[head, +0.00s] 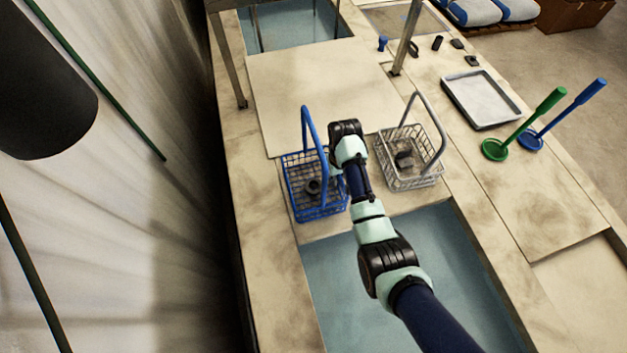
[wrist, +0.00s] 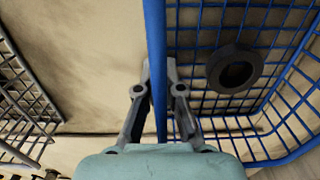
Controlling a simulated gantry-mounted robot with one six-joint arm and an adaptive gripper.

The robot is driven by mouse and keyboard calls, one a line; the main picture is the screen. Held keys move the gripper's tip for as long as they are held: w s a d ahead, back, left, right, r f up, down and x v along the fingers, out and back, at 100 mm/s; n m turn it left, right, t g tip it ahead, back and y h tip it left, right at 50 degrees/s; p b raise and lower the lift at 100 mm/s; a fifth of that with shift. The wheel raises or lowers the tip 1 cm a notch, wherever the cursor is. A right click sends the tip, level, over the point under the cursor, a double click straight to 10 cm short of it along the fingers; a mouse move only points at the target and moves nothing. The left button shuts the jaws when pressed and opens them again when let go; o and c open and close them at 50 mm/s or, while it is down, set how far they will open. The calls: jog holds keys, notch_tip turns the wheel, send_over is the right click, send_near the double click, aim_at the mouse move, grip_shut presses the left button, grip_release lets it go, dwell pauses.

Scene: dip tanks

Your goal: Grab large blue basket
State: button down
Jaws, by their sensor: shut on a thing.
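The large blue basket (head: 312,205) is a wire basket with a tall blue handle (head: 310,135). It stands on the pale counter behind the near tank, with a dark ring-shaped part (head: 313,187) inside. In the wrist view the basket's wire floor (wrist: 205,90) and the dark ring (wrist: 234,69) lie below and to the right of the fingers. My gripper (wrist: 159,75) is shut on the blue handle bar, which runs between its two fingers. In the head view my arm hides the fingertips and part of the basket's right side.
A grey wire basket (head: 408,180) with a dark part inside stands close on the right of my arm. The near tank (head: 420,280) holds blue liquid. A grey tray (head: 481,97) and green (head: 497,149) and blue (head: 530,139) long-handled tools lie at right. A post (head: 406,40) rises behind.

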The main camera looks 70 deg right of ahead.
jog(key=shift+r, duration=0.15)
notch_tip(320, 180, up, 10)
jog(key=shift+f+p, duration=0.1)
jog(key=shift+p, duration=0.3)
